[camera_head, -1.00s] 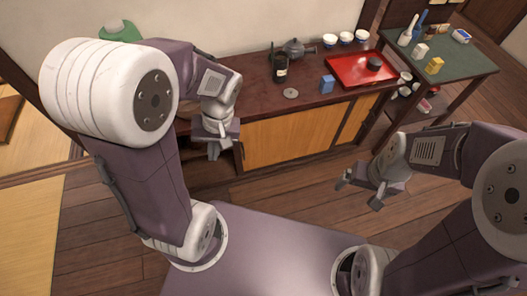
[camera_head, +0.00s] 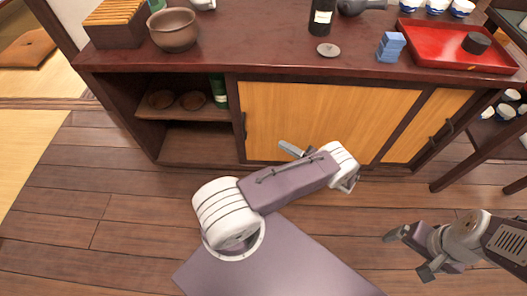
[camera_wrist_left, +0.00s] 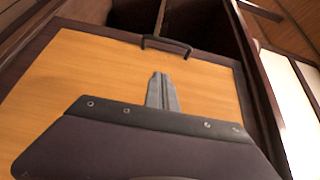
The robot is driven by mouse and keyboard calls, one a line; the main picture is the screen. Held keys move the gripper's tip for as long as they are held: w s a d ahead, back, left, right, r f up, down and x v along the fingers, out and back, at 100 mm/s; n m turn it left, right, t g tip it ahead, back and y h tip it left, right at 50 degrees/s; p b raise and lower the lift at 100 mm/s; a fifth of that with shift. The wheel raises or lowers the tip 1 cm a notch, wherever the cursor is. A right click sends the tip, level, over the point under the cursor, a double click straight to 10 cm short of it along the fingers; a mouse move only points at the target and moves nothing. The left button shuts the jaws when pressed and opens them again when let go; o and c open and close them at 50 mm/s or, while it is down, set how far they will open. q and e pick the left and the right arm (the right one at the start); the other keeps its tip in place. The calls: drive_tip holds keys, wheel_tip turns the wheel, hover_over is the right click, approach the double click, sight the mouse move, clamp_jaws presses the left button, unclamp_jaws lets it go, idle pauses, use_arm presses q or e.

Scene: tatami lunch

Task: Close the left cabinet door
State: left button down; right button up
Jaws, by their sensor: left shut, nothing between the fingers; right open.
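The left cabinet door (camera_head: 300,108) is a light wooden panel in a dark frame, with a dark handle (camera_head: 243,125) on its left edge. The compartment to its left stands open. My left gripper (camera_head: 286,146) is shut and empty in front of the door's lower part, mostly hidden behind my arm, its tips pointing left. In the left wrist view the shut fingers (camera_wrist_left: 161,76) lie over the door panel (camera_wrist_left: 85,75), pointing at the handle (camera_wrist_left: 166,44), with a gap visible between them. My right gripper (camera_head: 408,256) is open and empty at the lower right.
The open compartment has a shelf (camera_head: 180,114) with brown bowls and a green bottle (camera_head: 218,90). A second wooden door (camera_head: 428,122) is at right. The countertop (camera_head: 255,45) holds a brown bowl (camera_head: 173,30), blue blocks (camera_head: 390,47) and a red tray (camera_head: 440,55). The floor at left is clear.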

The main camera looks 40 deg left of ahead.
use_arm(q)
drive_tip(key=shift+s+f, duration=0.1)
drive_tip(key=shift+f, duration=0.5)
use_arm(e)
drive_tip(key=shift+f, duration=0.45)
use_arm(q)
drive_tip(key=b, duration=0.2)
hover_over(265, 137)
drive_tip(key=s+d, duration=0.3)
drive_tip(key=s, duration=0.1)
drive_tip(key=s+a, duration=0.2)
drive_tip(key=a, duration=0.1)
drive_tip(key=shift+s+a, duration=0.15)
drive_tip(key=shift+s, duration=0.1)
use_arm(e)
wheel_tip(265, 137, down, 2)
drive_tip(key=shift+f, duration=0.2)
